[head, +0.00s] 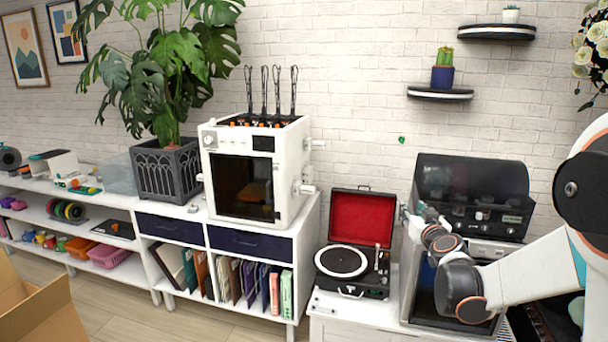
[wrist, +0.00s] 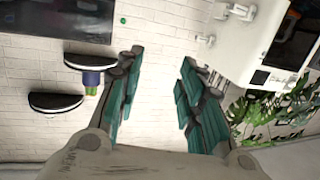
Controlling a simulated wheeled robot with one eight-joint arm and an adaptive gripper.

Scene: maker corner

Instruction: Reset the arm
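My arm reaches in from the right edge of the head view, with its wrist in front of the dark machine on the right cabinet. My gripper (wrist: 162,65) shows in the wrist view with its two teal-lined fingers spread wide apart. Only the brick wall shows between the fingers, and nothing is held. In the head view the gripper's fingers are mostly hidden behind the wrist, so their state does not show there.
A black machine with a raised lid (head: 470,185) stands close behind my arm. A record player with a red-lined lid (head: 362,215) is left of it, then a white 3D printer (head: 285,165) and a potted plant (head: 168,170). Wall shelves (head: 440,93) hang above. An open cardboard box (head: 40,315) is lower left.

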